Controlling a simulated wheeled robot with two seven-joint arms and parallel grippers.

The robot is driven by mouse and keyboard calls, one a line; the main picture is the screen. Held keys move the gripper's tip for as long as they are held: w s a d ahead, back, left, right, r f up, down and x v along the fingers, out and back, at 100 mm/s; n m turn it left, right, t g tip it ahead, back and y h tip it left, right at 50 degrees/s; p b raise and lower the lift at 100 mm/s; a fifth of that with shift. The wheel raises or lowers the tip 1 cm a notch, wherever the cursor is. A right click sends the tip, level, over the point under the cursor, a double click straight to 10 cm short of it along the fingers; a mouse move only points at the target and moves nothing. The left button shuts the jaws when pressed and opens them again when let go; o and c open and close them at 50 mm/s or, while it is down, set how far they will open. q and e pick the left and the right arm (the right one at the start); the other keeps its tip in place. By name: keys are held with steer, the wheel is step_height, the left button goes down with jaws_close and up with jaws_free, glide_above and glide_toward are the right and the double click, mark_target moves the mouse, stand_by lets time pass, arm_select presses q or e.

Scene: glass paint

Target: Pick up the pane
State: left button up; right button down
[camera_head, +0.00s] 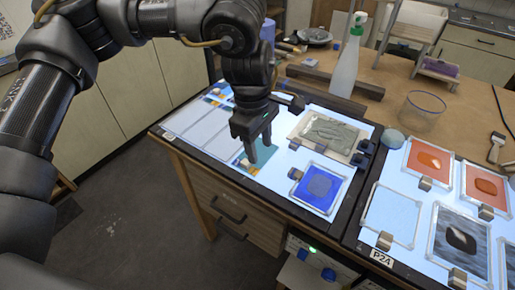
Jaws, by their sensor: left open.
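My left gripper (258,152) comes down from the upper left over a light table. It is open, with its fingers pointing down above a teal pane (267,152) that it partly hides. I cannot tell whether the fingertips touch that pane. A blue pane (319,187) in a clear frame lies to the right and nearer. A greyish textured pane (328,131) lies behind it. Two orange panes (428,157) (487,184), a pale clear pane (391,214) and a dark grey pane (460,240) lie on a second lit panel at the right. My right gripper is out of view.
A spray bottle (347,65) stands behind the light table, near a dark bar (335,81). A glass jar (421,112) and a grey-green ball (392,139) are at the right. Small blocks stand beside the panes. The wooden bench is fairly clear around the jar.

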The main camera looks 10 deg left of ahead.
arm_select(q)
steer(key=w+a+r+y, duration=0.1)
steer(key=a+r, duration=0.2)
glide_above(246, 161)
steer(key=shift+s+f+p, duration=0.2)
steer(key=shift+f+p, duration=0.2)
steer(key=shift+f, duration=2.45)
step_height(246, 161, down, 4)
steer(key=shift+w+r+p, duration=0.1)
steer(key=shift+r+p, duration=0.1)
steer(key=shift+p, duration=0.9)
steer(key=shift+f, duration=0.65)
jaws_close()
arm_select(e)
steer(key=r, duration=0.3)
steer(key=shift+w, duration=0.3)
